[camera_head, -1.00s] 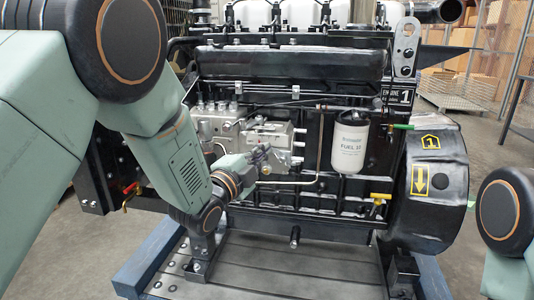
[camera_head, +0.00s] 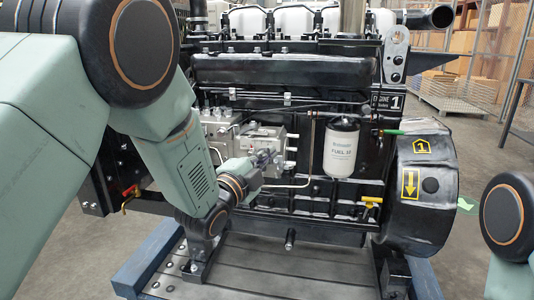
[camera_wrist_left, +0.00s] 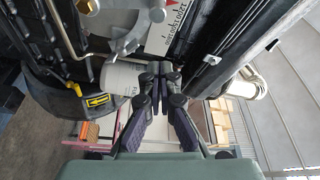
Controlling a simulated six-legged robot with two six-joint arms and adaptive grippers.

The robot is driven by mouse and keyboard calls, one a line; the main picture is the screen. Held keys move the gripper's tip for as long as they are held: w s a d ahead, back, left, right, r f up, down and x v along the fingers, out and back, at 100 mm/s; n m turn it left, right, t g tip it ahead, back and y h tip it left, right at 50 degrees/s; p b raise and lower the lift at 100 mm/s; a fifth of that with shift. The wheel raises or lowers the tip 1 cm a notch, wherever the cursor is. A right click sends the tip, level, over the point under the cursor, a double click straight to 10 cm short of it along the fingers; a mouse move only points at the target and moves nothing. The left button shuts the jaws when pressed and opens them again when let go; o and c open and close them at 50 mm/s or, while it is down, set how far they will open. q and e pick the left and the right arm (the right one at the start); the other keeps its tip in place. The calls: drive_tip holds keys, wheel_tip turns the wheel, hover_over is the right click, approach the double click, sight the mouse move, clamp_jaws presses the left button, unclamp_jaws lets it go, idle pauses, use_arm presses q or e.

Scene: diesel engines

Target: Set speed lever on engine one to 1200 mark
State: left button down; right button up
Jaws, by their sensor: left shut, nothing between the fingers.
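Engine one (camera_head: 290,70) is a black diesel engine with a number 1 plate (camera_head: 388,103). Its grey pump housing (camera_head: 262,138) is on the side facing me. My left gripper (camera_head: 272,158) is shut and empty, in front of the housing's lower right part. In the left wrist view its fingertips (camera_wrist_left: 160,70) are together, just below a grey curved plate (camera_wrist_left: 112,28) and a white marked label (camera_wrist_left: 168,32). My right gripper is not in view.
A white fuel filter (camera_head: 341,150) hangs right of the gripper, with a yellow-handled valve (camera_head: 371,201) below it. A thin metal pipe runs under the gripper. The engine stands on a plated stand (camera_head: 290,265) with blue beams. Open floor lies to the right.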

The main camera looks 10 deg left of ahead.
use_arm(q)
drive_tip(key=r+p+v, duration=0.1)
drive_tip(key=v, duration=0.6)
drive_tip(key=s+a+f+n+y+p, duration=0.1)
drive_tip(key=a+n+p, duration=0.45)
drive_tip(key=n, duration=0.65)
drive_tip(key=a+f+n+y+p, duration=0.2)
drive_tip(key=a+n+p, duration=0.4)
drive_tip(key=n, duration=0.6)
drive_tip(key=w+n+b, duration=0.1)
drive_tip(key=w+n, duration=0.2)
drive_tip(key=w+d+n+h+b, duration=0.1)
drive_tip(key=w+n, duration=0.2)
drive_tip(key=w+d+n+b, duration=0.1)
drive_tip(key=w+n, duration=0.2)
drive_tip(key=shift+d+r+n+g, duration=0.15)
drive_tip(key=shift+r+n+g, duration=0.15)
drive_tip(key=shift+n, duration=0.1)
drive_tip(key=shift+w+d+r+b, duration=0.1)
drive_tip(key=shift+d+b, duration=0.35)
drive_tip(key=shift+d, duration=1.55)
